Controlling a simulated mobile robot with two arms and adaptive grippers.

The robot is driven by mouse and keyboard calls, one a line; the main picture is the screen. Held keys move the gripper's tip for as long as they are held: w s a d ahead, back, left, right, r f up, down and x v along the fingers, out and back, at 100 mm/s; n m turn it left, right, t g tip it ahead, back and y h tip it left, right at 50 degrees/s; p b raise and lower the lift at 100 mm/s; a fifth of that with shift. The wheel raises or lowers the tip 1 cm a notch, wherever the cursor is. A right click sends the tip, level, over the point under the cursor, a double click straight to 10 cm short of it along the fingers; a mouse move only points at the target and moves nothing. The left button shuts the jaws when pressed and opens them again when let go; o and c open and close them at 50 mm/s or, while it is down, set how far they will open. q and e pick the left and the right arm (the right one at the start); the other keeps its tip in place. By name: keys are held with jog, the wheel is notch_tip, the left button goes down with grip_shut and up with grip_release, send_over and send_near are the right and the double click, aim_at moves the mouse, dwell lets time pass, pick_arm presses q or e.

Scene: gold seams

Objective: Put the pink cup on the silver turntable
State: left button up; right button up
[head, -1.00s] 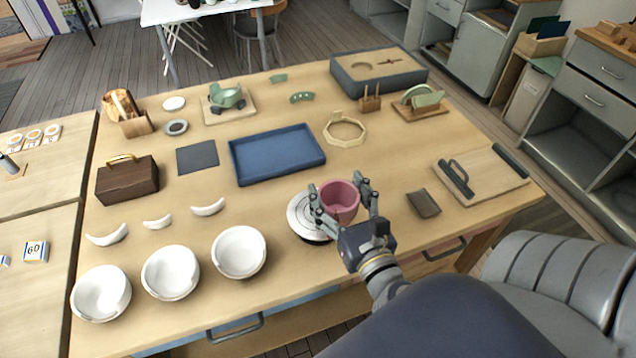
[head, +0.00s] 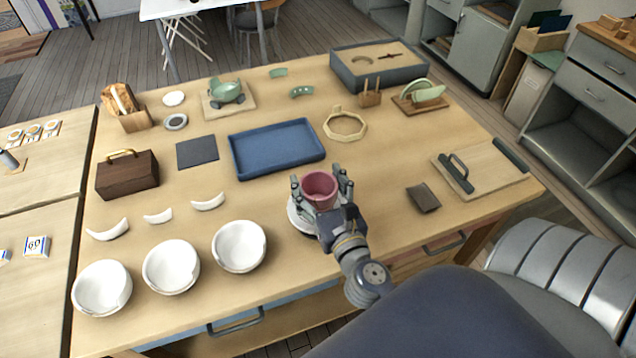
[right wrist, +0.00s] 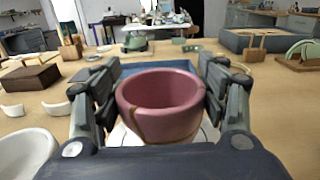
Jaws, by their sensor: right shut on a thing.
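The pink cup (head: 320,186) is held upright between the fingers of my right gripper (head: 322,188). In the right wrist view the cup (right wrist: 160,105) fills the gap between the two fingers, and a gold seam runs down its side. The silver turntable (head: 296,219) is directly below and slightly left of the cup, mostly covered by the cup and gripper. My left gripper is not in view.
A blue tray (head: 238,170) lies behind the turntable. Several white bowls (head: 239,247) stand to the left, with white shards (head: 208,202) behind them. A dark brown pad (head: 423,198) and a board with black handles (head: 482,172) lie to the right.

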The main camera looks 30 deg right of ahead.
jog(key=shift+f, duration=0.2)
jog(key=o, duration=1)
jog(key=shift+r, duration=0.1)
jog(key=shift+r, duration=0.15)
jog(key=b+v, duration=0.2)
jog(key=v, duration=0.1)
jog(key=b+v, duration=0.1)
jog(key=v, duration=0.3)
jog(key=b+v, duration=0.2)
jog(key=v, duration=0.1)
jog(key=shift+s+f+b, duration=0.15)
jog(key=shift+f+b, duration=0.15)
jog(key=shift+b, duration=0.05)
jog(key=shift+s+a+r+b, duration=0.1)
jog(key=shift+s+b, duration=0.1)
jog(key=shift+s, duration=0.25)
jog(key=shift+s+a+r+b, duration=0.1)
jog(key=shift+s+r+b, duration=0.05)
jog(key=shift+s, duration=0.25)
jog(key=shift+s, duration=0.1)
